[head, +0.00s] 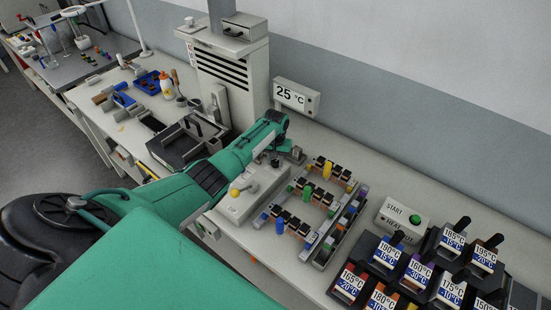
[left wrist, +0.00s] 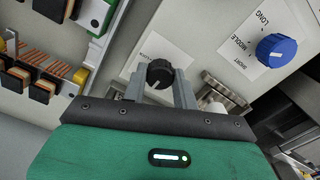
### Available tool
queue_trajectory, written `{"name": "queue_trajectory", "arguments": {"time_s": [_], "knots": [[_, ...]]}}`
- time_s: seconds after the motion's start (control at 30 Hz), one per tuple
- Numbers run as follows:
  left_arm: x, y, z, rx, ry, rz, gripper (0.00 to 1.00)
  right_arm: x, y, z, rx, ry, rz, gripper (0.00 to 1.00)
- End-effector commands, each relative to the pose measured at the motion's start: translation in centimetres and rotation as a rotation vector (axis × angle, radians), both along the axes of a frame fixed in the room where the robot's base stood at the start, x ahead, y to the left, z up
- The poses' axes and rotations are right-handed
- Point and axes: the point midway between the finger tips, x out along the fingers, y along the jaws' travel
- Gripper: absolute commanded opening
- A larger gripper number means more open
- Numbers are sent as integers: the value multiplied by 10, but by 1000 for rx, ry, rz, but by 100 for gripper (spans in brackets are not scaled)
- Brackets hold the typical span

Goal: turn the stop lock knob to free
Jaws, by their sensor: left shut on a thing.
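A black knob (left wrist: 159,72) with a white pointer line sits on a light panel in the left wrist view. Its white label (left wrist: 157,50) is mostly hidden, so I cannot read its positions. My left gripper (left wrist: 160,88) has one grey finger on each side of the knob and is shut on it. In the head view the left gripper (head: 290,152) is over the bench beside the connector rack, and the knob cannot be made out there. My right gripper is not in view.
A blue knob (left wrist: 276,49) marked short, middle and long is on the same panel. The rack (head: 345,222) with coloured connectors stands close by. A 25 °C display (head: 297,97) is behind the gripper. Several labelled temperature blocks (head: 383,250) stand at the right.

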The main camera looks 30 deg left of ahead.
Motion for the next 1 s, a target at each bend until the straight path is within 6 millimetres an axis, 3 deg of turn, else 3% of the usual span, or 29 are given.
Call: {"name": "queue_trajectory", "arguments": {"time_s": [0.7,0.73,0.8,1.0], "knots": [[1,1,1,1,-3,71,6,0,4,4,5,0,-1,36],[1,1,1,1,-3,71,35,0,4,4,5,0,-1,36],[1,1,1,1,-3,71,48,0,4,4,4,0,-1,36],[1,0,0,1,-2,70,51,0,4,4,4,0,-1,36]]}}
